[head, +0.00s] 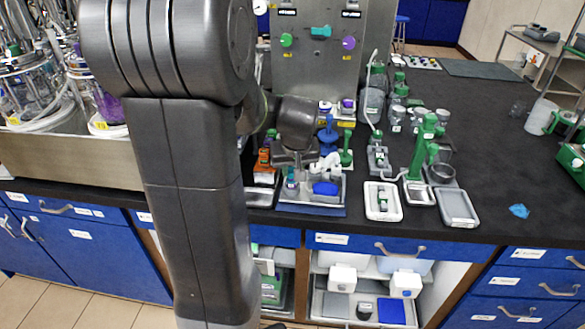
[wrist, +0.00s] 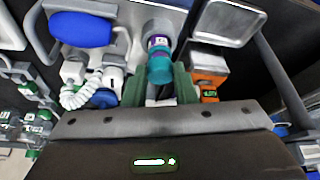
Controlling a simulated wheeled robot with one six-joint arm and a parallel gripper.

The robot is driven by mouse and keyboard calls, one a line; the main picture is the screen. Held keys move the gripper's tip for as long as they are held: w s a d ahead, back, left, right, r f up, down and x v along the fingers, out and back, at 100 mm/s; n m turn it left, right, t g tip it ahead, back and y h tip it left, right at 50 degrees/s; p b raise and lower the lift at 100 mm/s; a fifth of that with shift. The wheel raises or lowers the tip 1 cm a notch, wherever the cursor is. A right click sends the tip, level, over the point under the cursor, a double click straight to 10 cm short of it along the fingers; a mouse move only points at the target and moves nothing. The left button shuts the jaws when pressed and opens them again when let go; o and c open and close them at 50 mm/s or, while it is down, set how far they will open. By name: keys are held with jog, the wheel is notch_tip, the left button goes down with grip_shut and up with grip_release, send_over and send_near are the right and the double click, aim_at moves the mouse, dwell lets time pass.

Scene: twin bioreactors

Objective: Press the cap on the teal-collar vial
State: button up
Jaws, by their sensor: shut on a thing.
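The teal-collar vial (wrist: 160,65) shows in the wrist view with teal bands and a white and purple label. It lies between the green fingertips of my gripper (wrist: 160,88), which are closed on its near end. Whether they grip the cap or the collar is hard to tell. The cap cannot be made out separately, and the fingers partly hide the vial's near end.
A blue pad (wrist: 80,29) and a white ribbed hose (wrist: 82,97) are left of the vial in the wrist view. An orange block (wrist: 208,66) is close on the right. Green stands (head: 420,160) and grey trays (head: 457,207) stand right on the bench.

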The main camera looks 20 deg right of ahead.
dwell(0.4)
jog(key=o, duration=1.5)
jog(key=shift+r+p, duration=2.55)
jog(key=shift+r, duration=0.95)
grip_shut()
